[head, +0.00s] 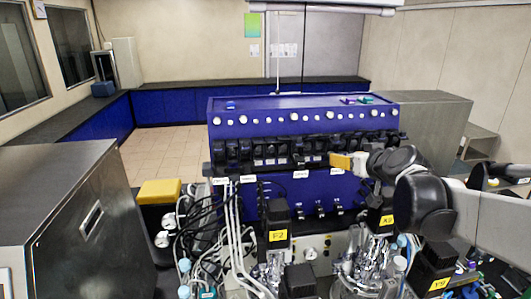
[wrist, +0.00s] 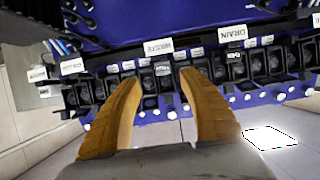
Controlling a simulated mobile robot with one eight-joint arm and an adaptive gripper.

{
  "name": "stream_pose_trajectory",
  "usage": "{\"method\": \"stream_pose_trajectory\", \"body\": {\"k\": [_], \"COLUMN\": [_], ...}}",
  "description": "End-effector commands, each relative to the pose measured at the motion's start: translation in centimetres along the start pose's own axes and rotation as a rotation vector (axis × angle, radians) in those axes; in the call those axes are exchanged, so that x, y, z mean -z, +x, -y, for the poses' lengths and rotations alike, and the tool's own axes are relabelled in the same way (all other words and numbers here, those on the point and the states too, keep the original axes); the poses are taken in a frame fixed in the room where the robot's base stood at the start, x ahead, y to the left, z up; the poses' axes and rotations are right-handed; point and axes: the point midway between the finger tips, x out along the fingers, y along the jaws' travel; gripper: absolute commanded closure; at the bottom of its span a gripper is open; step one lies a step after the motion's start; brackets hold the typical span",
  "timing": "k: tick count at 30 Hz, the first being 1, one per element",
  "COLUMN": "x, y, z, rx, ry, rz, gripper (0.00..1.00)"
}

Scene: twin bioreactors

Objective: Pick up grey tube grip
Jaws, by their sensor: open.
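My gripper (head: 341,161) is in front of the right half of the blue bioreactor console (head: 300,112). In the wrist view its two yellow-brown fingers (wrist: 161,78) are spread with nothing held between them. They point at a row of dark clamp-like blocks (wrist: 104,90) along the console's edge. The same row (head: 232,150) shows in the head view, partly hidden by my gripper and arm. I cannot single out the grey tube grip among these dark parts. White labels reading WASTE (wrist: 158,46) and DRAIN (wrist: 232,32) lie beyond the fingertips.
Vessels with yellow tags (head: 278,235) and many tubes (head: 232,225) crowd the space below the console. A yellow box (head: 159,191) is at left. Steel cabinets stand at left (head: 60,215) and right (head: 430,120).

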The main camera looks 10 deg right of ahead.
Motion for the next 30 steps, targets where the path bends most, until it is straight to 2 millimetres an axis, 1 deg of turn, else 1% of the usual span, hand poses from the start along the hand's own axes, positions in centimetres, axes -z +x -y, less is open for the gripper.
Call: {"method": "stream_pose_trajectory", "body": {"k": [5, 12, 15, 18, 23, 24, 26, 27, 28, 30], "x": [0.2, 0.6, 0.5, 0.5, 0.4, 0.4, 0.4, 0.4, 0.4, 0.4], "y": [1.3, 4.6, 5.5, 5.8, 5.8, 5.8, 5.8, 5.8, 5.8, 5.8], "z": [0.1, 0.2, 0.2, 0.2, 0.2, 0.2, 0.2, 0.2, 0.2, 0.2], "rx": [0.001, 0.001, 0.001, 0.000, 0.000, 0.000, 0.000, 0.000, 0.001, 0.001], "ry": [0.000, 0.000, -0.001, -0.001, 0.000, 0.000, 0.000, 0.000, 0.000, 0.000], "rz": [0.000, 0.000, 0.000, 0.000, 0.000, 0.000, 0.000, 0.000, 0.000, 0.000], "gripper": [0.51, 0.51, 0.51, 0.51, 0.51, 0.59, 0.77, 0.89, 0.99, 1.00]}}
